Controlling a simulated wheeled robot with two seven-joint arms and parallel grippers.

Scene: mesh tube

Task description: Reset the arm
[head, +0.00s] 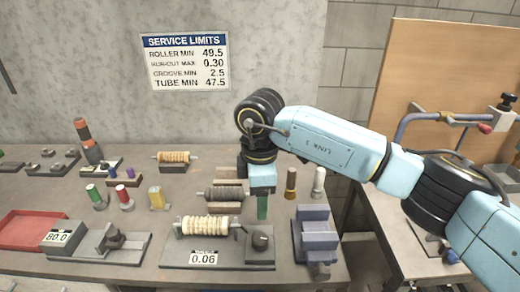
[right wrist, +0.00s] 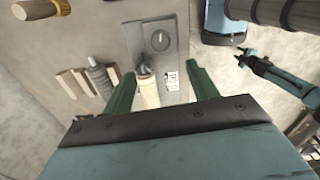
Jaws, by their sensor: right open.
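My right arm (head: 335,150) comes in from the right of the head view, with its wrist bent down over the bench. My right gripper (head: 262,206) points downward there, above the bench behind the dial fixture; one green finger shows. In the right wrist view both green fingers of the gripper (right wrist: 160,88) are spread apart. A cream roller (right wrist: 148,94) shows beyond the gap, apparently on the bench below, and nothing is held. No left gripper shows in the head view. A small blue arm (right wrist: 285,75), likely my left one, shows in the right wrist view; its jaw state is unclear.
The cream roller (head: 207,226) sits on the 0.06 fixture (head: 225,257). A grey roller (head: 225,193) lies behind it. A blue-grey vise (head: 315,236) and brass and white pins (head: 291,183) stand to the right. Coloured spools (head: 125,196) and a red tray (head: 30,230) are left.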

